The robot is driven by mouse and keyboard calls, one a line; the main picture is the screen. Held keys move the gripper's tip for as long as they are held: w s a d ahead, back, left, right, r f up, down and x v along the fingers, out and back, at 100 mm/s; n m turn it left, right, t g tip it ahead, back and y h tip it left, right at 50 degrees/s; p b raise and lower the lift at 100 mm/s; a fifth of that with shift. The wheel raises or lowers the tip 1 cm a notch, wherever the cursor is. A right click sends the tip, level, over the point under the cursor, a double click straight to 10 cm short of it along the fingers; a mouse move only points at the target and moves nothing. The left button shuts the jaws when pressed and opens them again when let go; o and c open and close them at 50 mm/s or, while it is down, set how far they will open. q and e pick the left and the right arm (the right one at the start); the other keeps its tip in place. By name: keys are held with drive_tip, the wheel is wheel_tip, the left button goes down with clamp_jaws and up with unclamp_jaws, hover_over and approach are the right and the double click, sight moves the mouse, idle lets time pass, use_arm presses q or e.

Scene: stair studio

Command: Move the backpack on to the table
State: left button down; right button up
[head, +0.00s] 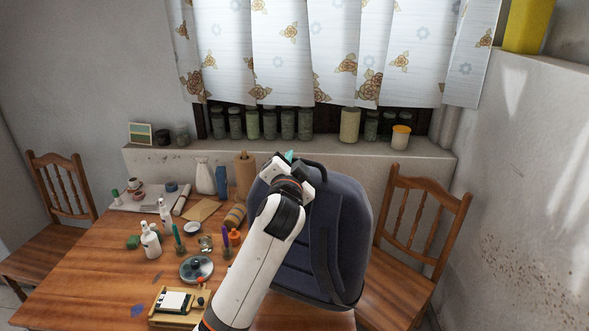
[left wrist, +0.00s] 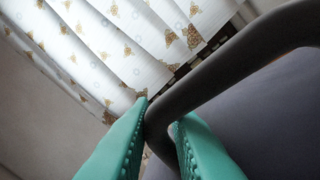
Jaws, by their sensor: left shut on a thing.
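The dark blue-grey backpack (head: 340,235) hangs upright at the right end of the wooden table (head: 75,272), in front of a chair. My left arm reaches up across it, and my left gripper (head: 290,157) is at its top handle. In the left wrist view, the green fingers of my left gripper (left wrist: 160,115) are closed around the dark handle (left wrist: 215,68), with the backpack's grey fabric (left wrist: 265,115) below. The backpack's lower end is partly hidden by my arm, and I cannot tell whether it touches the table. My right gripper is not in view.
Bottles (head: 150,241), a lidded pan (head: 196,268), a small wooden box (head: 175,305) and other items crowd the table's middle and back. The table's front left is clearer. A chair (head: 415,240) stands at right, another (head: 55,215) at left. Jars (head: 287,124) line the sill.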

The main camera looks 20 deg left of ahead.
use_arm(q)
wheel_tip(320, 180, down, 2)
drive_tip(key=shift+f, duration=0.1)
wheel_tip(320, 180, down, 4)
drive_tip(key=shift+f+p, duration=0.25)
drive_tip(key=shift+p, duration=0.2)
drive_tip(key=shift+f, duration=0.1)
drive_tip(key=c, duration=1.6)
unclamp_jaws()
drive_tip(key=shift+f, duration=0.15)
drive_tip(key=shift+o, duration=1.2)
drive_tip(key=shift+s, duration=0.15)
